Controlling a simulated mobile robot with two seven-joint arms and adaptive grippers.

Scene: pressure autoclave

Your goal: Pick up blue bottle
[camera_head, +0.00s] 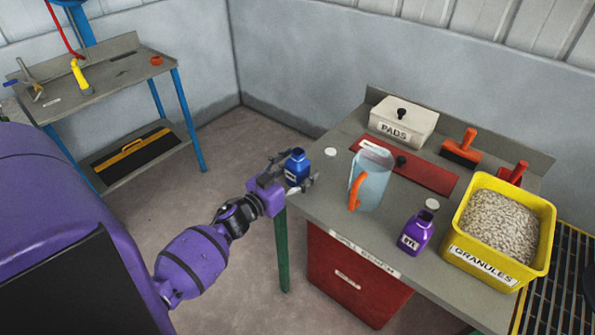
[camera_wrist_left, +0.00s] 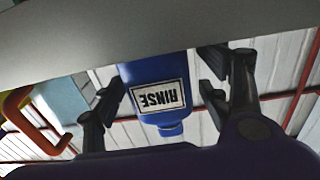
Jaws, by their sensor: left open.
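In the left wrist view, which is upside down, the blue bottle (camera_wrist_left: 160,90) carries a white label reading RINSE. It sits between the spread fingers of my left gripper (camera_wrist_left: 160,88), and gaps show beside it. My right gripper is not in view.
On the bench (camera_head: 318,205) stand a clear jug (camera_head: 373,178) with an orange handle, a purple bottle (camera_head: 416,232), a yellow granules tub (camera_head: 547,225) and a white pads box (camera_head: 405,120). Another table (camera_head: 110,72) stands back left.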

